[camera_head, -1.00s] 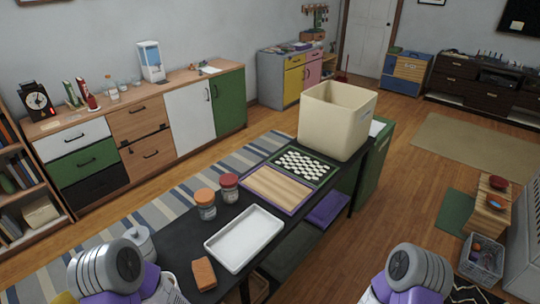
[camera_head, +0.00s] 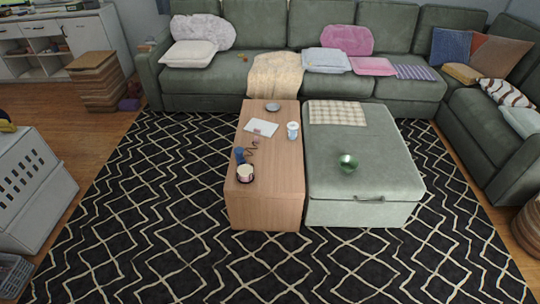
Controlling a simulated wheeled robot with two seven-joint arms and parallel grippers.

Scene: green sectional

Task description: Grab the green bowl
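The green bowl (camera_head: 348,163) is small and shiny. It sits on the near half of the light green ottoman (camera_head: 338,192), just right of the wooden coffee table (camera_head: 266,205). Its rim is uncovered and nothing touches it from above. Neither of my grippers shows in the head view, so their state and their distance from the bowl cannot be seen.
A black patterned rug (camera_head: 160,230) covers open floor in front of the table and ottoman. A green sectional (camera_head: 290,40) stands behind. A grey crate (camera_head: 35,190) stands left.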

